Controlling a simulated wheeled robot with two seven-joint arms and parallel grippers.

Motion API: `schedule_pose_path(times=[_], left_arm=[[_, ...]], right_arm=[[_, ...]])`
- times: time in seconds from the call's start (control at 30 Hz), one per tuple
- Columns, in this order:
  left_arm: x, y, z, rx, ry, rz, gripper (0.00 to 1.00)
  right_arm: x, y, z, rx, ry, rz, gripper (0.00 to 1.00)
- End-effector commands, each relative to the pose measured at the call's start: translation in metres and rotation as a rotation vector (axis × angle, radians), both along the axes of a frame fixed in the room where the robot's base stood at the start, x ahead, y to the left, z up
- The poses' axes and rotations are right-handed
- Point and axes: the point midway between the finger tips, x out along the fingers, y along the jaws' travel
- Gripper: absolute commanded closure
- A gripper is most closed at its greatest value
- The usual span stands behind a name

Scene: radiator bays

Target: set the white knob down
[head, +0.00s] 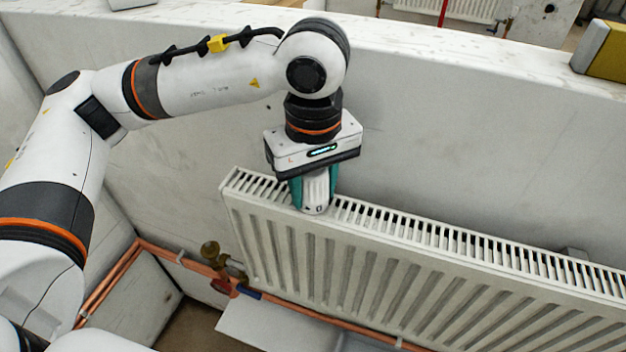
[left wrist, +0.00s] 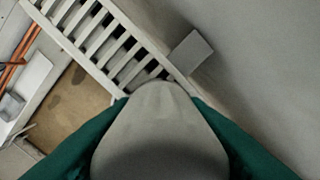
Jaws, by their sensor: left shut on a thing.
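The white knob (head: 316,192) is between the teal fingers of my left gripper (head: 314,196) in the head view. The gripper points down and is shut on the knob. The knob overlaps the top grille of the white radiator (head: 400,224) near its left end; I cannot tell whether it touches it. In the left wrist view the knob (left wrist: 160,130) fills the lower middle between the green fingers, with the radiator grille (left wrist: 100,40) beyond it. My right gripper is not in view.
A brass valve (head: 212,252) and copper pipes (head: 170,256) run low beside the radiator. A pale panel (head: 270,328) lies below it. A white wall with a ledge (head: 450,48) stands behind, with a yellow and grey box (head: 602,50) on its right end.

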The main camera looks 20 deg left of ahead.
Motion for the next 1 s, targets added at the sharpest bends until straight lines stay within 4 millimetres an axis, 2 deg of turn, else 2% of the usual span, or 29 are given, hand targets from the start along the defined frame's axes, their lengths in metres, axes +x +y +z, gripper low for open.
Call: schedule_pose_path(times=[0.2,0.23,0.33,0.7,0.77,0.87,1.0], left_arm=[[0.000,0.000,-0.004,-0.001,-0.001,0.000,0.85],[0.000,0.000,-0.003,0.000,0.000,0.000,0.56],[0.000,0.000,-0.002,0.000,0.000,0.000,0.39],[0.000,0.000,0.003,0.000,0.000,0.000,0.39],[0.001,-0.001,0.006,-0.001,-0.003,0.000,0.39],[0.001,-0.001,0.022,-0.002,-0.006,0.000,0.39],[0.000,-0.002,0.053,-0.003,-0.006,-0.001,0.39]], right_arm=[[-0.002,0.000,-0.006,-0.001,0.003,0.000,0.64],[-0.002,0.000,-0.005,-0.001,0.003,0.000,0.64],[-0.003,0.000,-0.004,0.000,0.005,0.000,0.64],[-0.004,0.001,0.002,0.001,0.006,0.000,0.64],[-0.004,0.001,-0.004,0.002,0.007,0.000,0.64],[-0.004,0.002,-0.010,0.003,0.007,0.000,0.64],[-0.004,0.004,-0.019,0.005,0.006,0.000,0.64]])
